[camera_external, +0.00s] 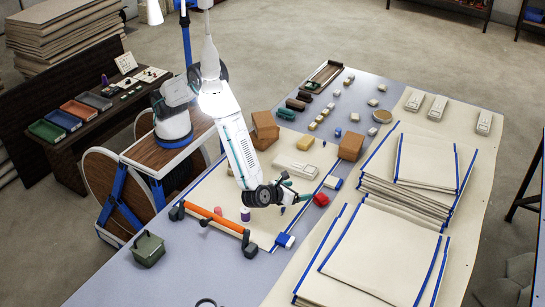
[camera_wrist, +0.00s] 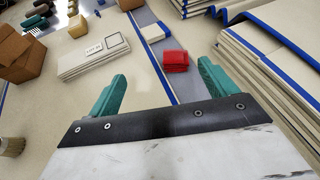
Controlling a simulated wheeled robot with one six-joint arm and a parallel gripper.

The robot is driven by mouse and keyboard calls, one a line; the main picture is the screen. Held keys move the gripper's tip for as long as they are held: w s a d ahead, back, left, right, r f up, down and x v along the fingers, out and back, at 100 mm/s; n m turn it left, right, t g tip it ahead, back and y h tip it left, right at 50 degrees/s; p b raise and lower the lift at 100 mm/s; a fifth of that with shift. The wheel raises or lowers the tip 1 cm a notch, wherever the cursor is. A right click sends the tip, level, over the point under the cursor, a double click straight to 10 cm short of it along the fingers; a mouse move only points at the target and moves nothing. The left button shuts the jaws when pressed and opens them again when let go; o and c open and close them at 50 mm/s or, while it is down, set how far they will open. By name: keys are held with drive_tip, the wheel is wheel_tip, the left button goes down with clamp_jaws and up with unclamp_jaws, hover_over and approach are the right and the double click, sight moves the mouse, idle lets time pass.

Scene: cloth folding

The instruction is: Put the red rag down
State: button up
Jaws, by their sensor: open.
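The red rag (camera_external: 321,199) is a small folded red bundle on the grey table strip beside the blue edge line of the cream cloth. It also shows in the wrist view (camera_wrist: 176,61), stacked in layers, ahead of my gripper and nearer the right finger. My gripper (camera_external: 292,190) has two green fingers spread apart and nothing between them. In the wrist view my gripper (camera_wrist: 157,88) is open, with the rag beyond the fingertips and apart from them.
Stacks of cream cloths with blue edges (camera_external: 410,185) stand to the right. Cardboard boxes (camera_external: 264,125) and a pale labelled block (camera_wrist: 95,55) lie beyond my gripper. A blue-and-white block (camera_external: 332,183) sits close to the rag. An orange roller (camera_external: 212,217) lies in front.

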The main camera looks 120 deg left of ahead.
drive_tip(key=s+a+r+n+g+h, duration=0.2)
drive_tip(key=s+a+r+n, duration=0.15)
drive_tip(key=s+r, duration=0.35)
drive_tip(key=s+a+r+n+g+h, duration=0.1)
drive_tip(key=s+a+r+n, duration=0.1)
drive_tip(key=s+r+n, duration=0.45)
drive_tip(key=s+a+r+n+g+h, duration=0.2)
drive_tip(key=s+a+r, duration=0.1)
drive_tip(key=s+r, duration=0.5)
drive_tip(key=s+d+r+n+h, duration=0.1)
drive_tip(key=s+n+h, duration=0.1)
drive_tip(key=s, duration=0.5)
drive_tip(key=s+d+r+n+t+h, duration=0.1)
drive_tip(key=s+n, duration=0.3)
drive_tip(key=s, duration=0.4)
drive_tip(key=s+d+r+n+t+h, duration=0.1)
drive_tip(key=s+d+r+n+h, duration=0.1)
drive_tip(key=s, duration=0.5)
drive_tip(key=shift+s+d+r+n+h, duration=0.3)
drive_tip(key=shift+d+n+h, duration=0.25)
drive_tip(key=shift+h, duration=0.55)
